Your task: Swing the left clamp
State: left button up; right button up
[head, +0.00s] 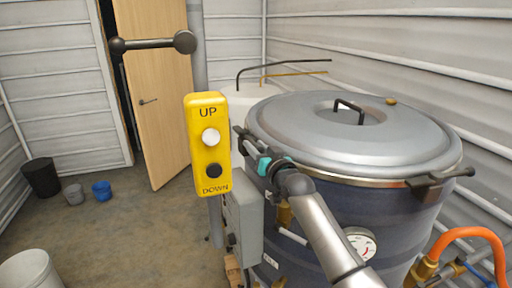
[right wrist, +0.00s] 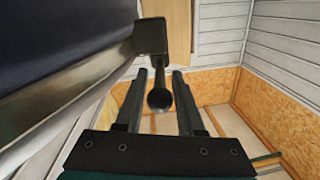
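A grey-lidded hopper (head: 350,140) with a dark blue body stands at the right of the head view. In the right wrist view, the left clamp (right wrist: 152,38) is a dark block at the hopper's rim, with a rod and ball knob (right wrist: 159,99) pointing towards the camera. My right gripper (right wrist: 158,80) is open, with one finger on each side of the rod and knob and visible gaps beside them. In the head view, my right gripper (head: 249,145) is at the rim's left side and partly hides the clamp. My left gripper is not in view.
The right clamp (head: 440,178) sits at the rim's right side. A yellow UP/DOWN control box (head: 209,145) stands left of the hopper. A dark bar with round ends (head: 150,44) is at upper left. An orange hose (head: 470,240) is at lower right. Buckets (head: 42,177) stand far left.

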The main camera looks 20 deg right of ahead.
grip_shut()
dwell(1.1)
